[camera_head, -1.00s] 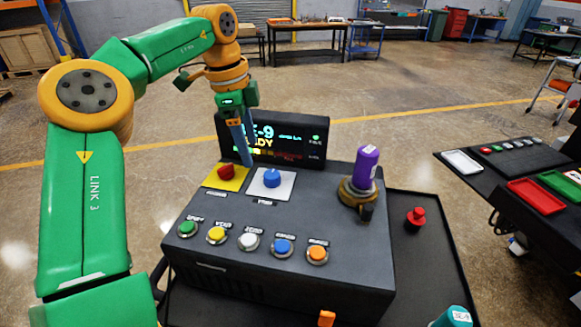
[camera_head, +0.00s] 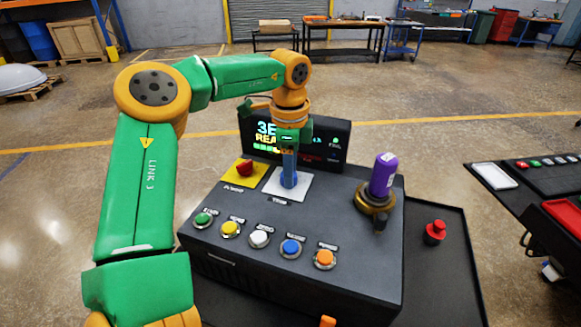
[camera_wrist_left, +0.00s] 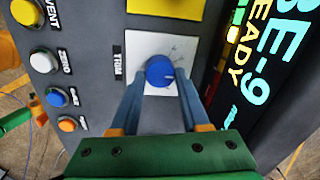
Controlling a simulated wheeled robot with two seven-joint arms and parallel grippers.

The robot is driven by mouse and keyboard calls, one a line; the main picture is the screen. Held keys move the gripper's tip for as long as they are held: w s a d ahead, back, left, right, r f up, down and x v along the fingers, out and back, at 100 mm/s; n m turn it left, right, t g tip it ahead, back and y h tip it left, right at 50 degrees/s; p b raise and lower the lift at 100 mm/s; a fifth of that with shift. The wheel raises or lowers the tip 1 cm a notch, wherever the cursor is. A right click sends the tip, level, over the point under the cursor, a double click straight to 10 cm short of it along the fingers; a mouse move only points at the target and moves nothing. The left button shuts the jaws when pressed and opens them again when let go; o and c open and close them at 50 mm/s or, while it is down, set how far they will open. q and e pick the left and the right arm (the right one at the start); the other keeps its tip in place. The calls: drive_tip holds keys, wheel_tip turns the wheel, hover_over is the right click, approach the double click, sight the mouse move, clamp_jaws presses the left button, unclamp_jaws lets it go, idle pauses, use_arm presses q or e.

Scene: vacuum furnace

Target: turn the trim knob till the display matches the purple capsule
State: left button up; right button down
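The blue trim knob (camera_wrist_left: 160,71) sits on a white plate beside the label TRIM. It shows partly behind the fingers in the head view (camera_head: 289,179). My left gripper (camera_head: 289,176) is at the knob, its fingers apart. In the wrist view its fingertips (camera_wrist_left: 161,80) lie on either side of the knob's near edge; contact is not clear. The display (camera_head: 262,135) is partly hidden by my arm; the wrist view shows BE-9 and READY (camera_wrist_left: 250,65). The purple capsule (camera_head: 383,174) stands upright in a brass-coloured holder; its white label is too small to read.
A red knob (camera_head: 244,168) on a yellow plate stands just left of the trim knob. A row of green, yellow, white, blue and orange buttons (camera_head: 259,238) runs along the console front. A red plunger-like piece (camera_head: 435,232) stands on the black surface at right.

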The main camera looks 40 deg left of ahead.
use_arm(q)
drive_tip(key=shift+a, duration=0.1)
clamp_jaws()
drive_tip(key=shift+m+b, duration=0.3)
drive_tip(key=shift+m, duration=0.7)
drive_tip(key=m, duration=0.2)
drive_tip(key=shift+m, duration=0.4)
drive_tip(key=m, duration=0.3)
drive_tip(key=shift+r+m, duration=0.15)
drive_tip(key=shift+m, duration=0.15)
drive_tip(key=shift+s+m+h+p, duration=0.1)
drive_tip(key=shift+m+h+p, duration=0.25)
drive_tip(key=shift+m, duration=1.35)
